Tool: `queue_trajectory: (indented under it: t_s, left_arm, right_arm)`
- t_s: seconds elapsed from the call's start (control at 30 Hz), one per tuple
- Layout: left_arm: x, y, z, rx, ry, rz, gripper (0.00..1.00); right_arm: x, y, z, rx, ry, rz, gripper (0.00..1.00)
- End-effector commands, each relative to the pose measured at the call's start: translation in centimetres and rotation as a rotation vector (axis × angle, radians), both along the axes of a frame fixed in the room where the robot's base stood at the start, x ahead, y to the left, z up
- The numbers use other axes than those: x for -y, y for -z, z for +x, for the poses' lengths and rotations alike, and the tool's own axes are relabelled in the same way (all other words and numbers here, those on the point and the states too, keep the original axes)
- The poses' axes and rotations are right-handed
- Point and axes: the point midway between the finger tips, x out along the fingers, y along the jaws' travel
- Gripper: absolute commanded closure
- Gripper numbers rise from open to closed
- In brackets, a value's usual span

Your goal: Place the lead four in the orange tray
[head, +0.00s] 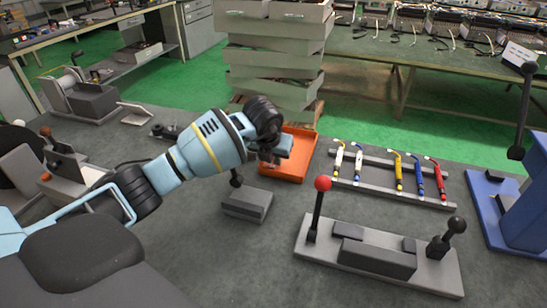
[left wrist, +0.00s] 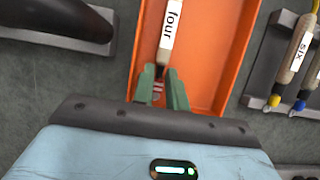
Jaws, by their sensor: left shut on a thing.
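The lead four, with a white label reading "four" (left wrist: 170,26), is between the green fingers of my left gripper (left wrist: 162,88) in the left wrist view. The gripper is shut on it. The lead reaches away from the fingers, over the orange tray (left wrist: 226,62). In the head view my left gripper (head: 276,160) is at the left part of the orange tray (head: 303,158), and the lead is hidden or too small to make out there. I cannot tell whether the lead touches the tray floor. My right gripper is in neither view.
A grey rack (head: 388,190) with several coloured leads stands right of the tray. In front are a base with a red-knobbed lever (head: 322,184) and a small grey block (head: 248,203). Stacked grey drawers (head: 275,60) stand behind the tray. A blue stand (head: 524,215) is at the right.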

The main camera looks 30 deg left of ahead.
Motion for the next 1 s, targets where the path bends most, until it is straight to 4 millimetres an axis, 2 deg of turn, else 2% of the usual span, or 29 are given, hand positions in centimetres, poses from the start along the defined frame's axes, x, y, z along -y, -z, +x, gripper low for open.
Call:
queue_trajectory:
  t_s: [0.2, 0.23, 0.3, 0.63, 0.77, 1.0]
  left_arm:
    - [0.0, 0.2, 0.0, -0.001, 0.000, 0.000, 1.00]
    - [0.0, 0.2, 0.0, 0.000, 0.000, 0.000, 0.82]
    - [0.0, 0.2, 0.0, 0.000, 0.000, 0.000, 0.77]
    - [0.0, -0.3, 0.0, 0.001, 0.000, 0.000, 0.77]
    - [0.1, -1.8, -0.5, 0.004, 0.001, 0.000, 0.77]
    - [0.6, -6.2, -2.3, 0.006, 0.002, 0.002, 0.77]
  right_arm:
    - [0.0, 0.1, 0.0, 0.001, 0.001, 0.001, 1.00]
    - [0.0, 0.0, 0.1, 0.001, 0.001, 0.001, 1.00]
    - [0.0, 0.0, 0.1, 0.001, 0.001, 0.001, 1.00]
    - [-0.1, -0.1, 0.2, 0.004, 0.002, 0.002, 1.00]
    - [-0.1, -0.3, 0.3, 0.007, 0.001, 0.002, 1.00]
    - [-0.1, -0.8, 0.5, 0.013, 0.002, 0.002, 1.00]
